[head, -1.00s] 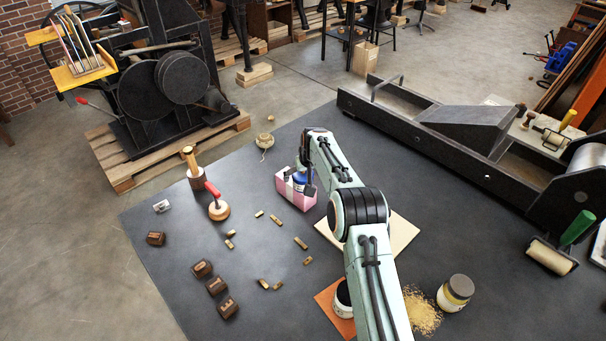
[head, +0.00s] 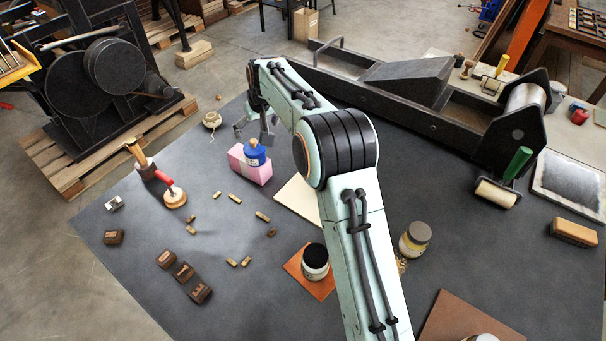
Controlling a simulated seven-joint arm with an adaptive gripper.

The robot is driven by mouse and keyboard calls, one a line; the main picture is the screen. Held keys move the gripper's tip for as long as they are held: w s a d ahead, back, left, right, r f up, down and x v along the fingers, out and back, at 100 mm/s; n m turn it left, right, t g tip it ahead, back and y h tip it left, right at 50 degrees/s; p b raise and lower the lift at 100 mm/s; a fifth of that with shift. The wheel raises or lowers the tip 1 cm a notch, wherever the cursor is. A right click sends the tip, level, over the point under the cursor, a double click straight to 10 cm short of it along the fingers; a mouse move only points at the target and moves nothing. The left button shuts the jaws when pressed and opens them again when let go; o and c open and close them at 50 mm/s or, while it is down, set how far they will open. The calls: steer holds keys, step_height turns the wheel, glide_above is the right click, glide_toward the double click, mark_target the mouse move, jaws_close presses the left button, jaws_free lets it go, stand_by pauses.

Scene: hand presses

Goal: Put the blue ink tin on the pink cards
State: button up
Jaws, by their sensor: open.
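The blue ink tin (head: 255,154) stands upright on the pink cards (head: 247,172), a pink block-like stack on the dark table. The tin is toward the right part of the top of the stack. My gripper (head: 254,137) is open, just above and behind the tin and apart from it as far as I can see. Its fingers are spread, one to the left and one to the right. My arm comes in from the lower right and hides part of the table.
A cream sheet (head: 300,199) lies right of the cards, partly under my arm. A dark-topped jar (head: 315,262) stands on an orange sheet (head: 293,266). Small brass pieces (head: 262,216) lie in front. A ball of string (head: 211,120) sits behind left. A long press (head: 430,115) fills the back right.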

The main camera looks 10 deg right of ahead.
steer(key=s+d+r+m+g+h, duration=0.1)
steer(key=s+d+r, duration=0.25)
steer(key=s, duration=0.65)
steer(key=s+d+r+g, duration=0.1)
steer(key=s+d+r, duration=0.3)
steer(key=s, duration=0.7)
steer(key=s+f+g, duration=0.1)
steer(key=s, duration=1)
steer(key=s+d+f+m+g, duration=0.1)
steer(key=s+f, duration=0.1)
steer(key=s, duration=0.9)
steer(key=shift+d+m+g, duration=0.3)
steer(key=shift+g, duration=0.1)
steer(key=shift+s, duration=0.1)
